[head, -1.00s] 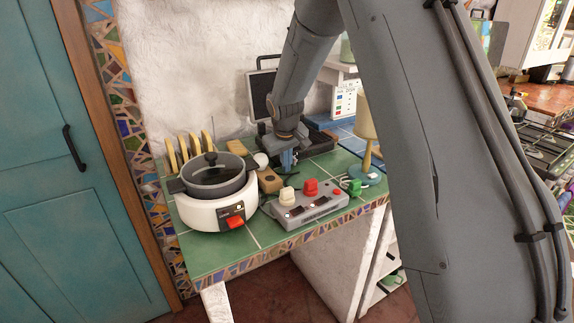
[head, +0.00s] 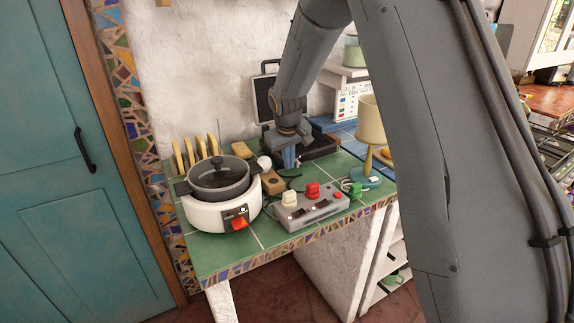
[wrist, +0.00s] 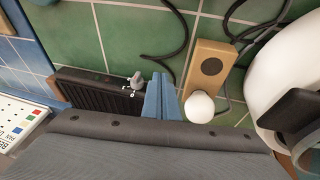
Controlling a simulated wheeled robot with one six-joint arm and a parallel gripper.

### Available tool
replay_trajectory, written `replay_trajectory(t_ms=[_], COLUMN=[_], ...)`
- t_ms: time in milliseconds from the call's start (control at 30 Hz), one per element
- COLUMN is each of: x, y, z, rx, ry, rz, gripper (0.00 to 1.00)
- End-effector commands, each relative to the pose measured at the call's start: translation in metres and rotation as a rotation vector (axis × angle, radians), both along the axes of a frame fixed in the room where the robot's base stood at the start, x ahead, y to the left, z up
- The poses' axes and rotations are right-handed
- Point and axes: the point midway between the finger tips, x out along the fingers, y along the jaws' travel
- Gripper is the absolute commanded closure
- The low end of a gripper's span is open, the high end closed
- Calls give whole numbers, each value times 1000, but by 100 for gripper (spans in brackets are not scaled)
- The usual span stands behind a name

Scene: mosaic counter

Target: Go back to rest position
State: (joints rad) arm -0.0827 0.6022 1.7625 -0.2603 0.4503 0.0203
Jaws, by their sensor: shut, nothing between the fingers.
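My gripper (head: 290,157) hangs at the end of my grey arm over the back of the green tiled counter (head: 262,228). In the wrist view its blue fingers (wrist: 159,97) are together with nothing between them. It is apart from the things around it. A dark grill-like appliance (head: 318,148) lies behind and to the right of it in the head view. The wrist view shows the ribbed plate of this appliance (wrist: 95,88) beside the fingers. My arm hides part of the appliance.
A white cooker (head: 210,214) with a grey lidded pot (head: 219,180) stands front left. A grey control box (head: 308,208) with red and white knobs is near the front edge. A wooden block (wrist: 208,68) with a white ball (wrist: 199,107) lies close by. A cream lamp (head: 370,122) stands right.

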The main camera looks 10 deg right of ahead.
Motion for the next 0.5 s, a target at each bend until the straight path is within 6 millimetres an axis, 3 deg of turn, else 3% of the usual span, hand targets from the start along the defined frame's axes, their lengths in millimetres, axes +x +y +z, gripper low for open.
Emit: replay_trajectory(t_ms=[100, 333, 433, 500], x=[-2, -7, -28, -54], y=[0, -4, -8, -13], z=[21, 40, 45, 50], rx=[0, 2, 15, 31], ry=[-7, -12, -3, 8], rz=[1, -7, -25, -46], gripper=[100, 100, 100, 100])
